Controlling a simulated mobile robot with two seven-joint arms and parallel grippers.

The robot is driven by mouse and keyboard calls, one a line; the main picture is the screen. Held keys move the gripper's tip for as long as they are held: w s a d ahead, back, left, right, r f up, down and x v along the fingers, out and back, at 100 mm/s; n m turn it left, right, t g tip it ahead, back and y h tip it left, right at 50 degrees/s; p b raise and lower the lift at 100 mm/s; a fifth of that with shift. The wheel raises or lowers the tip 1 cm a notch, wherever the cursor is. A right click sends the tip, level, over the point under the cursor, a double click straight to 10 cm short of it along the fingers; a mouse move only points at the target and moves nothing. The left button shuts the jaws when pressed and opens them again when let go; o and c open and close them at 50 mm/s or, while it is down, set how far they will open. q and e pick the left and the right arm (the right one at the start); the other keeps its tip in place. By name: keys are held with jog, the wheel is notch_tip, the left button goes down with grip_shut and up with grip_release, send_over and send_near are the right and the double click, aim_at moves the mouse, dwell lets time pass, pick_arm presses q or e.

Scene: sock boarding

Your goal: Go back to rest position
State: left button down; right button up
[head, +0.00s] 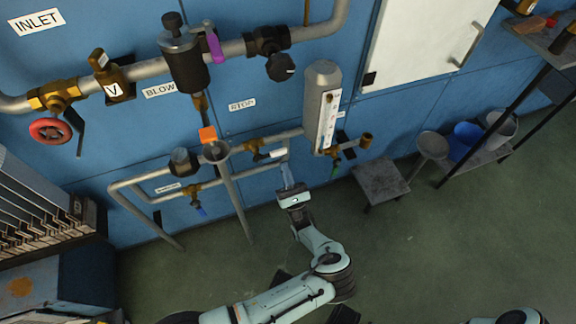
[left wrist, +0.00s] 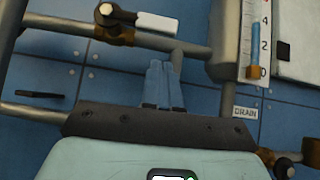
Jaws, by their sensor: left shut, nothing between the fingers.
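My left gripper (head: 287,174) is shut and empty in the head view, pointing up at the blue panel just below the lower grey pipe. Its two blue fingers lie together in the left wrist view (left wrist: 163,82), in front of a pipe stub. From this view I cannot tell whether they touch the pipe. Part of my right arm shows at the bottom right of the head view. My right gripper is out of the frame.
Pipework with a red handwheel (head: 51,131), a black-topped cylinder (head: 184,62) and a grey gauge vessel (head: 321,92) stands out from the panel. A small stool (head: 380,180) and a shelf with buckets (head: 468,138) stand to the right. The green floor (head: 430,245) is mostly clear.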

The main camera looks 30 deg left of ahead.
pick_arm(q)
jog(key=v, duration=1)
jog(key=shift+s+a+f, duration=0.1)
